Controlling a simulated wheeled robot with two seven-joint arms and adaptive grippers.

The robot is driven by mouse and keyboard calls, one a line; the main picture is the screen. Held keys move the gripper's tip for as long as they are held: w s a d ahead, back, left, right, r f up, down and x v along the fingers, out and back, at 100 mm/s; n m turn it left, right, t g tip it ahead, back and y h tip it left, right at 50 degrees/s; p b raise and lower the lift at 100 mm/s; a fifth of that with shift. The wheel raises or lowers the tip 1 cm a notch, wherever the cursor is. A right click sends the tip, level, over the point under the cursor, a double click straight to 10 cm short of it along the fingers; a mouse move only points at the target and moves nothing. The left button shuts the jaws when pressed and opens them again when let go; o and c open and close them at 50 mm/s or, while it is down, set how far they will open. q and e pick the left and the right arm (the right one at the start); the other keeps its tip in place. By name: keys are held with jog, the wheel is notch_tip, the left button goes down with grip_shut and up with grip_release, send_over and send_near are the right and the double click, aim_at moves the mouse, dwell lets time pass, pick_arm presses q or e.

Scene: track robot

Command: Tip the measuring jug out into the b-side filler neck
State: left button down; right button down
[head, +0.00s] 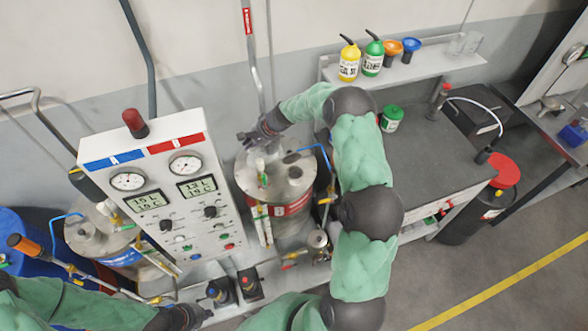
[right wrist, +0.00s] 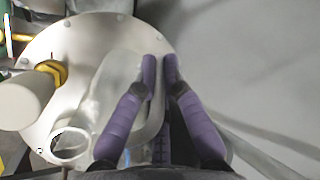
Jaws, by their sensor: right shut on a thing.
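My right gripper (head: 258,133) is over the back edge of the metal tank with the red band (head: 303,180). In the right wrist view its purple fingers (right wrist: 160,75) are closed together at the side of the clear measuring jug (right wrist: 118,88). The jug is tilted over the tank's round lid (right wrist: 85,35). A pale ring with a dark opening (right wrist: 70,143) shows at its lower left; I cannot tell whether it is the jug's mouth or the filler neck. The jug is hard to make out in the head view. My left gripper (head: 195,317) is low at the bottom edge; its fingers are unclear.
A gauge panel (head: 160,190) stands left of the tank, with another tank (head: 95,235) behind its left side. A brass fitting (right wrist: 52,72) rises from the lid. A grey workbench (head: 440,130) is at right, and a shelf (head: 400,72) holds yellow and green bottles.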

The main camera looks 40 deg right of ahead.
jog(key=shift+w+a+r+p, duration=0.1)
jog(key=shift+w+a+p, duration=0.05)
jog(key=shift+p, duration=0.95)
jog(key=r+p, duration=0.1)
jog(key=p, duration=0.3)
jog(key=r+g+p, duration=0.1)
jog(key=p, duration=0.1)
jog(key=shift+w+a+r+h, duration=0.25)
jog(key=shift+w+r+h, duration=0.05)
jog(key=shift+w+h, duration=0.1)
jog(key=shift+w+a+r+g+b, duration=0.15)
jog(key=shift+a+r+b, duration=0.1)
jog(key=shift+r, duration=0.35)
jog(key=shift+w+a+r+g+b, duration=0.1)
jog(key=shift+w+r+g+b, duration=0.1)
jog(key=shift+r, duration=0.35)
jog(key=shift+w+a+f+g+h+b, duration=0.45)
jog(key=shift+f+g+h+b, duration=0.25)
jog(key=shift+f+b, duration=0.95)
jog(key=shift+w+a+f+g+h+b, duration=0.6)
jog(key=shift+f+b, duration=0.55)
jog(key=shift+f, duration=1)
jog(key=shift+w+a+f+g+h+b, duration=0.25)
jog(key=shift+f+g+h+b, duration=0.55)
jog(key=shift+f+b, duration=0.85)
